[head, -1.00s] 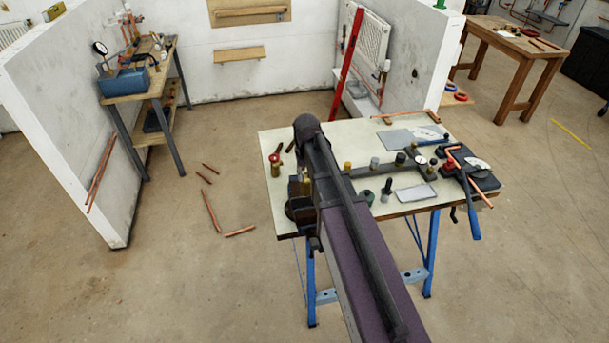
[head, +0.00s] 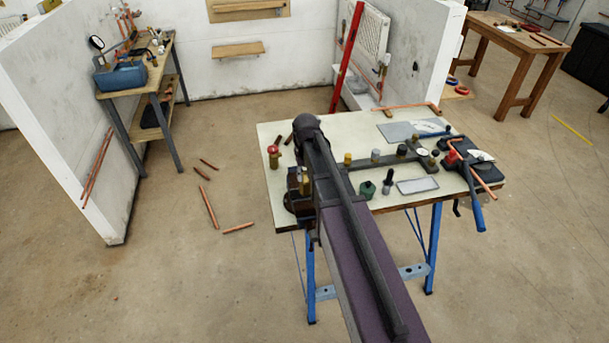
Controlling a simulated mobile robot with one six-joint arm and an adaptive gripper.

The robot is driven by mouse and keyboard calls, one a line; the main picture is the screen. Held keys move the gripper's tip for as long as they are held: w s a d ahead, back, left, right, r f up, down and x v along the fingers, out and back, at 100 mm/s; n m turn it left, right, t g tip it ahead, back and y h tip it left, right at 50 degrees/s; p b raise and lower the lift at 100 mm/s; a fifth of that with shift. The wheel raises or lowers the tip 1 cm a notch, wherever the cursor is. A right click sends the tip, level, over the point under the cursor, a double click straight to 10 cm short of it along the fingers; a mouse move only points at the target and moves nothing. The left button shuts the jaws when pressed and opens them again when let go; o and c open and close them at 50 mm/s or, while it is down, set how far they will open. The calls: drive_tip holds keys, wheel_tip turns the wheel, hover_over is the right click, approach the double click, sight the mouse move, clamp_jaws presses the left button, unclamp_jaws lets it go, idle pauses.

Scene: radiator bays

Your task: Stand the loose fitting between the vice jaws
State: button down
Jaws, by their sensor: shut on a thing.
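The vice (head: 298,203) is a dark block at the front left edge of the pale workbench top (head: 285,226). My arm reaches over the bench and covers part of the vice. My gripper (head: 307,178) is mostly hidden by my arm, close above the vice. It is shut on a small brass-coloured piece (head: 305,187), which appears to be the loose fitting. I cannot tell whether this piece is upright, or whether it is between the vice jaws or above them.
A red-topped brass valve (head: 274,160) stands left of my arm. To the right are a green bottle (head: 367,189), a grey tray (head: 417,185), several small fittings on a dark rail and a blue-handled pipe bender (head: 474,200). Copper pipes (head: 209,207) lie on the floor.

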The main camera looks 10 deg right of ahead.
sight(305, 185)
drive_tip(key=shift+f+b, duration=2.3)
drive_tip(key=shift+f, duration=0.2)
drive_tip(key=shift+c, duration=1.8)
unclamp_jaws()
drive_tip(key=shift+r, duration=0.1)
